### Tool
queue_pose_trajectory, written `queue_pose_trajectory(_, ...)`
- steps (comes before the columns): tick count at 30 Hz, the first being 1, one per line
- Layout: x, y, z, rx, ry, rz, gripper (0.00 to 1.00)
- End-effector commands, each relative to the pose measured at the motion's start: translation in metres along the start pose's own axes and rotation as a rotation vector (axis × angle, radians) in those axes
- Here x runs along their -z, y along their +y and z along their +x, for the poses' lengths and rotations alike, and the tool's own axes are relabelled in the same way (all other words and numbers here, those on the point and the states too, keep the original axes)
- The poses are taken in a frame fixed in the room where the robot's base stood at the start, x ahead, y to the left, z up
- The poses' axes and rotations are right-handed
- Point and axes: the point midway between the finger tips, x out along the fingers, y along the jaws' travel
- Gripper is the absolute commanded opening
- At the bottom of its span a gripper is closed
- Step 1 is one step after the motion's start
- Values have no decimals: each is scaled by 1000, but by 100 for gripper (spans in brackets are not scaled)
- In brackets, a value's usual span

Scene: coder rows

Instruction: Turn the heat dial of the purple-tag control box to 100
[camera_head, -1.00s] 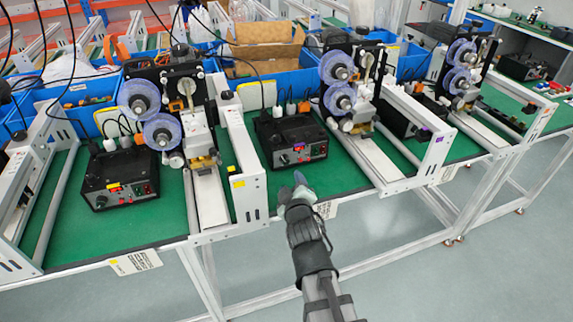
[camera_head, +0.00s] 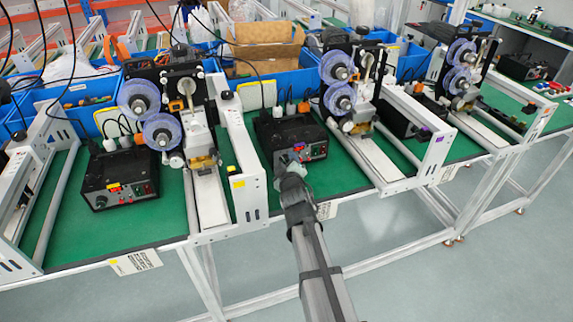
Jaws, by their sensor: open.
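The black control box (camera_head: 284,133) in the middle of the table has a front panel with a red display and what looks like a small purple tag (camera_head: 319,150). A purple tag (camera_head: 437,143) is also on the white frame to its right. My gripper (camera_head: 289,163) is open, right at the front of this box, and covers the lower left of its panel. The heat dial cannot be made out; my gripper may hide it. I cannot tell whether the fingers touch the panel.
A similar control box (camera_head: 120,178) with a yellow tag stands to the left. White frames (camera_head: 244,160) flank the middle box, and a coder with purple reels (camera_head: 340,98) stands to its right. Green table surface (camera_head: 338,178) is free beside my gripper.

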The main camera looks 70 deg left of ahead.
Motion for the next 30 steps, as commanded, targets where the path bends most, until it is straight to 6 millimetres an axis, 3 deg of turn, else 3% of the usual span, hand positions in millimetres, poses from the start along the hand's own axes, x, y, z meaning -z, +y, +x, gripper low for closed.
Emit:
queue_pose_trajectory(8,0,0,1,0,0,0,55)
queue_pose_trajectory(25,0,0,1,0,0,0,0)
queue_pose_trajectory(30,0,0,1,4,0,11,0)
